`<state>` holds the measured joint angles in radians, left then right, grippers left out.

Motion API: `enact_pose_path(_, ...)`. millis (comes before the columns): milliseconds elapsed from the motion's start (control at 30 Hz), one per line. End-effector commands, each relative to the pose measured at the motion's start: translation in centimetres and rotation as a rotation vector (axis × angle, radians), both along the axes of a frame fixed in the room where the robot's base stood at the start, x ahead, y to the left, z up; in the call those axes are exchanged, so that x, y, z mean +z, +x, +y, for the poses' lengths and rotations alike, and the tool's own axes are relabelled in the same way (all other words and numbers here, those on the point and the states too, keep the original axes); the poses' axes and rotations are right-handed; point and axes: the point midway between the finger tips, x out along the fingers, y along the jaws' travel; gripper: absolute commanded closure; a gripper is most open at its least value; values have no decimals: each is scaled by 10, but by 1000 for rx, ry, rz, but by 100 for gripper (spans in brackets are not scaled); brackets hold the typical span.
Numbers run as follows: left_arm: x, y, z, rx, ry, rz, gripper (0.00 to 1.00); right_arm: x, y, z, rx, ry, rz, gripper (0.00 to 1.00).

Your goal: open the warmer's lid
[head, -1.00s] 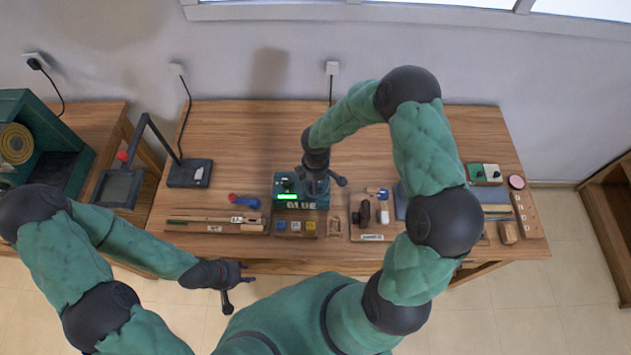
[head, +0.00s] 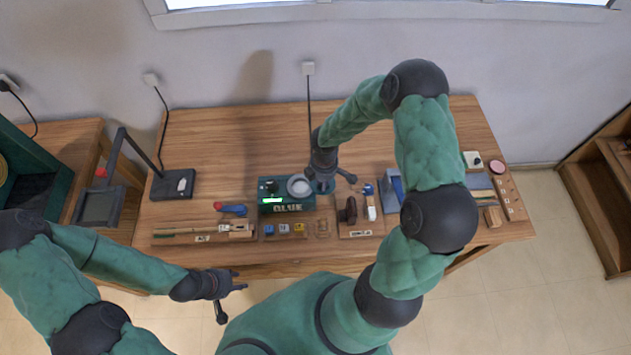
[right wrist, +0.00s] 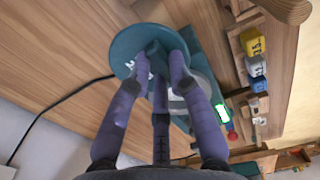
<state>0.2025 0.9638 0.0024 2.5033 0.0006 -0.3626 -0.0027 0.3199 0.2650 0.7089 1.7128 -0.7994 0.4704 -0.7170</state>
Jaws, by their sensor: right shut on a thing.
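The warmer (head: 287,208) is a green box marked GLUE with a lit green display, near the table's front middle. Its round pale opening (head: 299,185) is uncovered. My right gripper (head: 325,183) is just right of the opening, shut on the round teal lid (head: 326,188). In the right wrist view the fingers (right wrist: 160,62) grip the lid (right wrist: 128,42), a flat disc with white lettering, partly covering the warmer (right wrist: 207,62). Whether the lid still touches the warmer is unclear. My left gripper (head: 232,291) is open and empty, in front of the table's edge.
Small coloured blocks (head: 284,229) stand before the warmer. A tray of sticks (head: 190,235) lies left, and a dark brown tool (head: 348,210) right. A black stand (head: 173,184) is at the back left. The wooden table (head: 225,140) is clear behind the warmer.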

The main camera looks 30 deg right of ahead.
Motion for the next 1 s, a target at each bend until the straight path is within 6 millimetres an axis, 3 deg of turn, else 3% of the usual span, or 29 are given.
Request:
enact_pose_path(167,0,0,0,0,0,0,60,0,1,0,0,-1,-2,100)
enact_pose_path(200,0,0,0,0,0,0,60,0,1,0,0,-1,-2,77)
enact_pose_path(300,0,0,0,0,0,0,60,0,1,0,0,-1,-2,55)
enact_pose_path(700,0,0,0,0,0,0,60,5,1,0,1,-2,-1,55)
enact_pose_path(867,0,0,0,0,0,0,60,27,2,0,1,-3,-5,55)
enact_pose_path(1000,0,0,0,0,0,0,60,55,2,0,1,-4,-5,55)
